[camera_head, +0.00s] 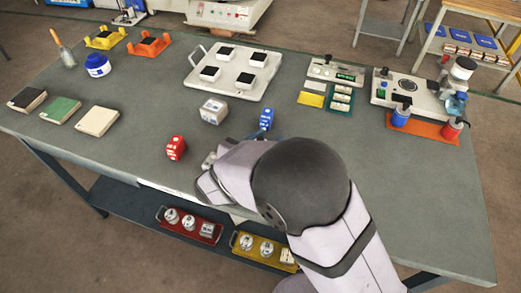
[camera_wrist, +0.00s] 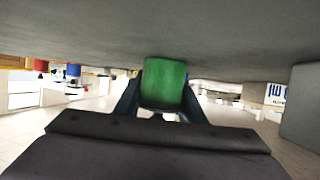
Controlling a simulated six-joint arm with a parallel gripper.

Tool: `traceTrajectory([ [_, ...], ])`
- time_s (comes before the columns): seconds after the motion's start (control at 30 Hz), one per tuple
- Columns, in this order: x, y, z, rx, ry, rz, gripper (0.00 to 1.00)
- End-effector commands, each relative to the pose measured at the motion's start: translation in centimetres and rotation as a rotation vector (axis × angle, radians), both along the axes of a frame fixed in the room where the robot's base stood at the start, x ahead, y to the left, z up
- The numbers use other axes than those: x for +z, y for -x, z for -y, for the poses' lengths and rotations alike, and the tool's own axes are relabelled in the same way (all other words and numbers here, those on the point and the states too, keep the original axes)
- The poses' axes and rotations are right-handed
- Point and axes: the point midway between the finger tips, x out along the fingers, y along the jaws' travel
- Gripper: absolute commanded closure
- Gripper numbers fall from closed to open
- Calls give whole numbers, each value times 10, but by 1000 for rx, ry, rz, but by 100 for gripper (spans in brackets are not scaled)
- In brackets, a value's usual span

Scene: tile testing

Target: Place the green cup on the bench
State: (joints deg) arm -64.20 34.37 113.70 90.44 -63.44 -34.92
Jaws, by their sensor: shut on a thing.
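The green cup (camera_wrist: 163,82) shows in the wrist view between the two dark fingers of my gripper (camera_wrist: 161,95), which is shut on it. The grey bench surface (camera_wrist: 80,35) fills the upper part of that view, which appears upside down. One end of the cup is at or very close to this surface; I cannot tell whether they touch. In the head view the bench (camera_head: 150,85) is a long grey top. My arm covers its front middle part there and hides the green cup and the fingers.
A white tray (camera_head: 232,90) holds dark-topped tiles. Devices and red and blue cups (camera_head: 400,115) stand at right. Tiles lie at left. The front right bench is clear.

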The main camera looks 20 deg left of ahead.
Motion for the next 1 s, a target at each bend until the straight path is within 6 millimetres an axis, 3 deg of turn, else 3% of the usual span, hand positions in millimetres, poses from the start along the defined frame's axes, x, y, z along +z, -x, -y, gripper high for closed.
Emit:
traceTrajectory([
  [0.33,12,0,-1,-1,-4,3,94],
  [0.8,84,0,-1,-1,-5,3,94],
  [1.0,99,0,-1,0,-2,2,94],
])
